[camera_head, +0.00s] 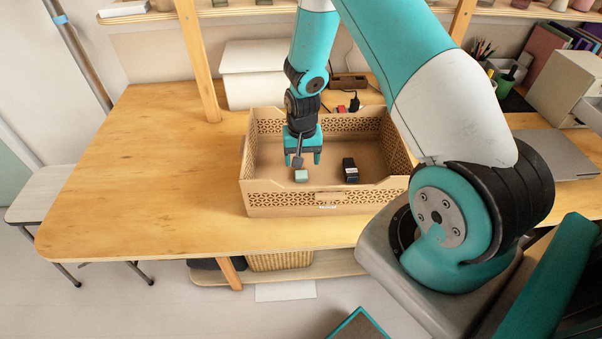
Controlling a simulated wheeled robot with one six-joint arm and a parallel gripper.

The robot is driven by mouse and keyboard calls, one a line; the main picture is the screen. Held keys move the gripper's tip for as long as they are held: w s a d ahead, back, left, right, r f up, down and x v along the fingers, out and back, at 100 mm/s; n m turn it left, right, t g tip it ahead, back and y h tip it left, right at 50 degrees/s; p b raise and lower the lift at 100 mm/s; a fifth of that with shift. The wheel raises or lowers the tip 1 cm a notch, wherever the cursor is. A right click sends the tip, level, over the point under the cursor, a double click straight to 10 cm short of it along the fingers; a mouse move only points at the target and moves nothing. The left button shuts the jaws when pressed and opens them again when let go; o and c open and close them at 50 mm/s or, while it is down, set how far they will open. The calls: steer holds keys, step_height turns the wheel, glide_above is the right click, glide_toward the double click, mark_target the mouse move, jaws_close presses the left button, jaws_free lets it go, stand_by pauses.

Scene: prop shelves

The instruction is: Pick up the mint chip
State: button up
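The mint chip (301,176) is a small pale green block lying on the floor of a tan box (290,199) with cut-out patterned walls. My gripper (303,159) points down into the box, just above and behind the chip in the picture. Its two teal fingers are apart, so it looks open. A small dark grey shape shows between the fingers, and I cannot tell what it is. The chip seems to be clear of the fingers, but the exact height gap cannot be told.
A black block (350,170) lies in the box, right of the chip. The box walls stand around my gripper. A white bin (252,73) is behind the box, and wooden posts (198,60) rise nearby. The left of the wooden table (140,170) is clear.

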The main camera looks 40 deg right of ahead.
mark_target(301, 171)
steer(key=shift+a+f+p, duration=0.15)
steer(key=shift+f+p, duration=0.2)
steer(key=shift+f, duration=0.8)
steer(key=shift+a+f+p, duration=0.1)
steer(key=shift+f+p, duration=0.2)
steer(key=shift+f, duration=0.8)
steer(key=c, duration=1)
steer(key=shift+r, duration=0.1)
